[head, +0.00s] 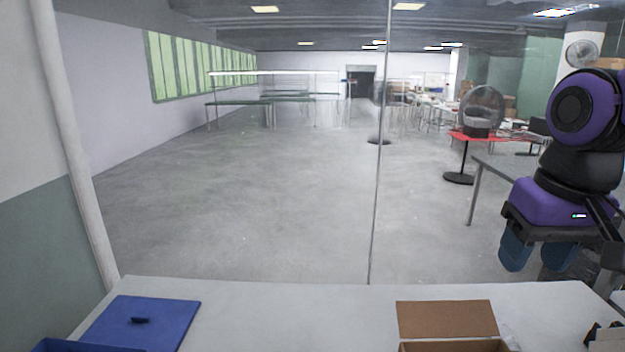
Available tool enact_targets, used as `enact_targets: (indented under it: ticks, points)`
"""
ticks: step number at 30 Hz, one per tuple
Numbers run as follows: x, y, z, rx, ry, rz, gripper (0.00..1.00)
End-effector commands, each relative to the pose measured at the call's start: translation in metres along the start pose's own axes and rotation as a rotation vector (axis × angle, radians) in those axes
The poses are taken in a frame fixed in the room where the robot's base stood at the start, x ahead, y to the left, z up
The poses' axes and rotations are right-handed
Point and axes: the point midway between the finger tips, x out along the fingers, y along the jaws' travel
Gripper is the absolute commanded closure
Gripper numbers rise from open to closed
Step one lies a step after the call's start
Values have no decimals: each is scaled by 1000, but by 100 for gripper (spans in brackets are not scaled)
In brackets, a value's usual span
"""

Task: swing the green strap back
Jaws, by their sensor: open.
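I see no green strap in the head view. My gripper (538,254) hangs at the right, with blue fingers pointing down. It is open, with a gap between the fingers, and I see nothing held in it. It appears above the right part of the white table (290,310), apart from the things on it.
A blue flat panel (165,310) with a small dark piece lies at the table's left, beside a blue edge (70,346). A cardboard box (447,319) with a raised flap stands right of centre. A partly cut-off dark object (604,336) is at the right edge. The table's middle is clear.

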Motion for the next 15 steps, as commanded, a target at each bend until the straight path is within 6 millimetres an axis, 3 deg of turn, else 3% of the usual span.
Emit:
enact_targets:
  ticks: [6,15]
  points:
    - [-19,18,19,-15,180,4,49]
    - [-30,30,33,-30,305,9,49]
